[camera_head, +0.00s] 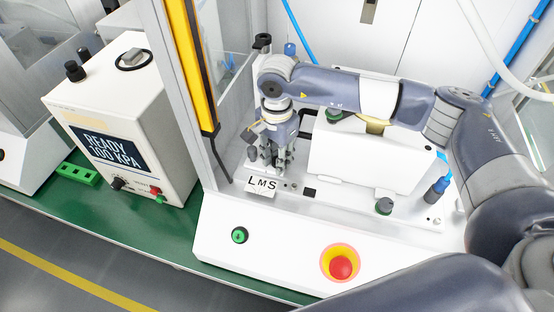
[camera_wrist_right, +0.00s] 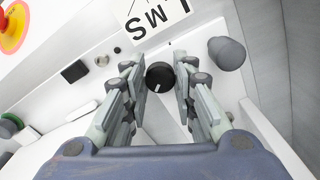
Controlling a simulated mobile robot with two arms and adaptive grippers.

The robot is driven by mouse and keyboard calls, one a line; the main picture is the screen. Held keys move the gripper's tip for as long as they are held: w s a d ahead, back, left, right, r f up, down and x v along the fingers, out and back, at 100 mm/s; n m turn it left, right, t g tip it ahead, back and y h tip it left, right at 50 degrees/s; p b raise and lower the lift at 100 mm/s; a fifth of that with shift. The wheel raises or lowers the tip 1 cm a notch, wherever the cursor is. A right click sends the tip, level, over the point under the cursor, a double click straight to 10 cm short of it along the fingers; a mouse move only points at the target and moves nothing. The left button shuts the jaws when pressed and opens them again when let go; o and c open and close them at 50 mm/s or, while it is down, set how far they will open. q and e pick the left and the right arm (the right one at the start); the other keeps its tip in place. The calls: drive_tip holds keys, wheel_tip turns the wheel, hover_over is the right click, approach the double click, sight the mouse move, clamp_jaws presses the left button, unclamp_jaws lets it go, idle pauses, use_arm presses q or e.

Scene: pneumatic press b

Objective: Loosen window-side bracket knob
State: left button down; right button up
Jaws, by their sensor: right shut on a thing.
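The black round knob (camera_wrist_right: 160,77), with a pale pointer line, sits on the white press base in the right wrist view. My right gripper (camera_head: 272,160) points down at the left part of the press in the head view and hides the knob there. A white LMS label (camera_head: 262,185) lies just in front of the gripper. My left gripper is not in view.
A control box (camera_head: 128,118) reading READY 100 KPA stands left on the green bench (camera_head: 150,226). A yellow light curtain (camera_head: 190,62) rises close left of the gripper. A red emergency button (camera_head: 341,267) and green button (camera_head: 239,235) are in front. A grey cylinder (camera_wrist_right: 227,53) stands near the knob.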

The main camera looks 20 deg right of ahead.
idle(0.3)
drive_tip(key=o, duration=1.1)
wheel_tip(320, 180, up, 12)
